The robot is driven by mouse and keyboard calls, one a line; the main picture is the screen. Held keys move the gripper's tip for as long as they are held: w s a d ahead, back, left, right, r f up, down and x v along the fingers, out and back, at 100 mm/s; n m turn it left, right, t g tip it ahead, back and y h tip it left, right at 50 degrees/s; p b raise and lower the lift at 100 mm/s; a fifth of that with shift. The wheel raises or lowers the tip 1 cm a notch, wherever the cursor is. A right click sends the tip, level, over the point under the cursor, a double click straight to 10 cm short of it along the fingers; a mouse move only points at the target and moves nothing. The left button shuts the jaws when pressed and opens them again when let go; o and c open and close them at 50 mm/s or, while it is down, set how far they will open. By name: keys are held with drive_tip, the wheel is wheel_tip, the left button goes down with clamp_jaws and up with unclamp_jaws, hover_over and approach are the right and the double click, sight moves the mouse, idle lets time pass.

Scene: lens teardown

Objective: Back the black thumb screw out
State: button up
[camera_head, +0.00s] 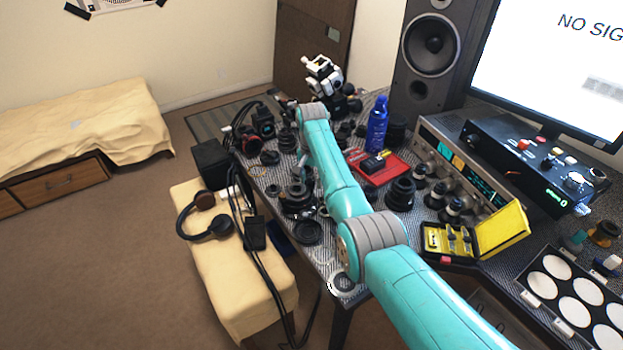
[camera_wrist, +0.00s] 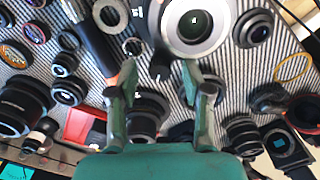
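In the wrist view my gripper (camera_wrist: 158,74) is open, its two green fingers apart. A small dark piece shows between the fingertips, just below a large black lens body with a silver ring (camera_wrist: 222,35). It may be the black thumb screw, but it is too small and blurred to be sure. No finger visibly closes on anything. In the head view my turquoise arm reaches over the table, and the gripper is mostly hidden behind it. A black lens assembly (camera_head: 297,203) stands beside the arm near the table's left edge.
Several lenses and rings crowd the striped mat. A padded bench (camera_head: 265,300) with headphones (camera_head: 207,217) and hanging cables adjoin the table's left edge.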

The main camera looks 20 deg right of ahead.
sight(311, 182)
drive_tip(key=shift+r, duration=0.1)
wheel_tip(311, 182, up, 12)
idle(0.5)
